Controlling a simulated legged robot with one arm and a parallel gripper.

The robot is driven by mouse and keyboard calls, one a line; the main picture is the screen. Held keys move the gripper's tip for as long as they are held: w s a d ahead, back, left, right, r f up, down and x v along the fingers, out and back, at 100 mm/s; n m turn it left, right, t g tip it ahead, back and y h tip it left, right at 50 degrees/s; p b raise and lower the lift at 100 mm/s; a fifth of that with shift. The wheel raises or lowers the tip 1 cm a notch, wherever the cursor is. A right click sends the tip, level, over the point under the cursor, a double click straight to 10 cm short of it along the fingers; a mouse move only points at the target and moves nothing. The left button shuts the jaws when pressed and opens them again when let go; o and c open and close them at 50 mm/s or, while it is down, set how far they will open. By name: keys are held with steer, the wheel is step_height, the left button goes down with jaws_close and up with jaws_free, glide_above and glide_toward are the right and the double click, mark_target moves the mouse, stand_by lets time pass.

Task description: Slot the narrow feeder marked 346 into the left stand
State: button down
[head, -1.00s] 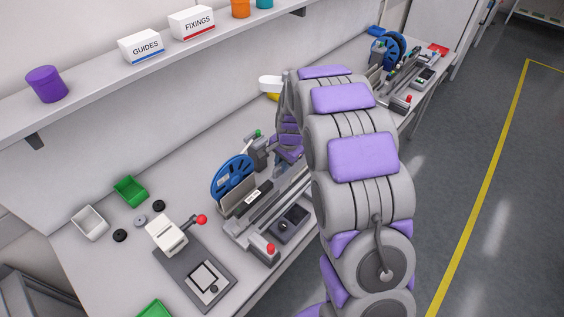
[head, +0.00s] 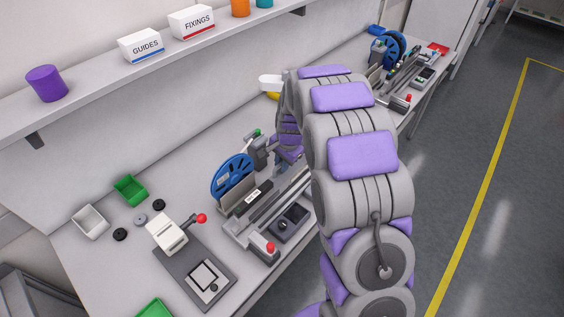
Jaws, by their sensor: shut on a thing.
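The left stand (head: 238,235) is a grey railed fixture on the near bench, with a red button at its front corner. A narrow feeder with a blue reel (head: 232,172) is upright at this stand, its long body running along the rails. A small label (head: 253,195) shows on top, too small to read. My gripper (head: 262,150) is at the feeder's rear end, beside the reel, and is shut on the feeder. My arm hides part of the fingers and the right part of the stand. I cannot tell how deep the feeder sits in a slot.
A press-like tool with a red knob (head: 201,218) stands left of the stand. Green (head: 130,189) and white (head: 90,222) bins and small discs lie further left. A second stand with another blue reel (head: 392,46) is at the far right. A shelf (head: 100,88) runs above.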

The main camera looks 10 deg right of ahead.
steer(key=shift+w+d+r+p, duration=0.1)
steer(key=shift+w+d+p, duration=0.3)
steer(key=shift+w+d, duration=0.35)
stand_by(0.7)
steer(key=shift+w+d, duration=0.15)
steer(key=shift+d, duration=0.4)
steer(key=c, duration=1.4)
jaws_free()
steer(key=o, duration=0.4)
steer(key=shift+a, duration=0.35)
